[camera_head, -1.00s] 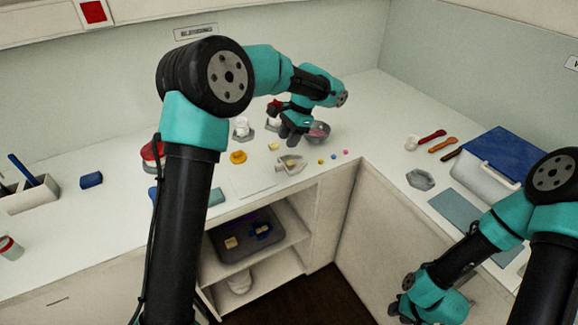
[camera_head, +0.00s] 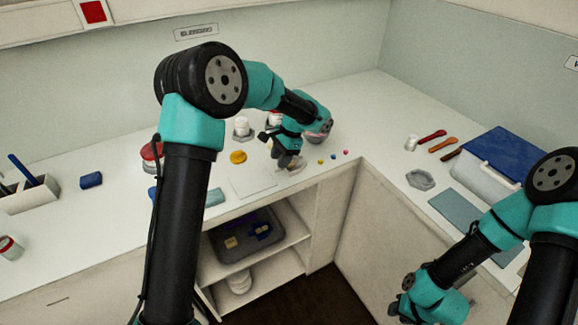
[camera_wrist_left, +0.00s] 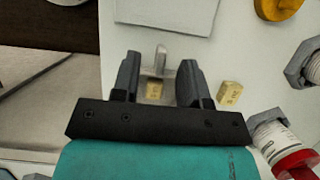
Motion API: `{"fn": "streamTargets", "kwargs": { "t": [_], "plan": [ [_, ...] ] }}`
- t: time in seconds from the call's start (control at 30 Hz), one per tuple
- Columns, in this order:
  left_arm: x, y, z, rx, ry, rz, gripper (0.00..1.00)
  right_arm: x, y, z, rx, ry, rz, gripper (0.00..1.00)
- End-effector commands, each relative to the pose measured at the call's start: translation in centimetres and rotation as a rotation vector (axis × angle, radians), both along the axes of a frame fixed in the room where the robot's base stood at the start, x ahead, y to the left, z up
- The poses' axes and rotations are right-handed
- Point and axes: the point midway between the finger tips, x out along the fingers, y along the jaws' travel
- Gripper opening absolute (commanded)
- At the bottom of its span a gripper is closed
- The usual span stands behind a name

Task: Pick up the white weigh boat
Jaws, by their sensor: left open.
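The white weigh boat (camera_head: 297,167) is on the counter near its front edge in the head view, mostly hidden by my left gripper (camera_head: 287,160). In the left wrist view, part of the weigh boat (camera_wrist_left: 147,73) shows between the two fingers of my left gripper (camera_wrist_left: 160,70), with a yellowish block (camera_wrist_left: 154,91) at it. The fingers are apart, one on each side of the boat; whether they touch it I cannot tell. My right gripper (camera_head: 402,306) hangs low at the lower right, away from the boat, its jaw opening unclear.
A loose yellowish block (camera_wrist_left: 229,94) lies beside the right finger in the wrist view. A red-capped jar (camera_wrist_left: 282,147) and hexagonal holders stand close by. A white sheet (camera_head: 252,182) lies left of the boat, and small coloured beads (camera_head: 333,157) lie to its right.

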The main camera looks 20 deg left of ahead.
Motion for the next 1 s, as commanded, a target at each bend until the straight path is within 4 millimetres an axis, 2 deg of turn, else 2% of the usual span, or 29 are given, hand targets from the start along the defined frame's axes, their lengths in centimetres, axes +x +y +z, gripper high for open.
{"fn": "streamTargets", "kwargs": {
  "t": [0.1, 0.27, 0.77, 1.0],
  "plan": [
    [-0.4, 0.7, -1.7, -0.001, 0.003, 0.001, 0.4, 0.0, 0.0, 0.0, 0.0, 0.0, 0.0, 0.36],
    [-0.8, 1.0, -3.0, 0.0, 0.001, 0.0, 0.4, 0.0, 0.0, 0.0, 0.0, 0.0, 0.0, 0.36],
    [-0.8, 1.0, -3.1, 0.0, 0.0, 0.001, 0.4, 0.0, 0.0, 0.0, 0.0, 0.0, 0.0, 0.36],
    [-0.8, 1.0, -3.1, 0.0, 0.0, 0.001, 0.17, 0.0, 0.0, 0.0, 0.0, 0.0, 0.0, 0.36]
  ]
}}
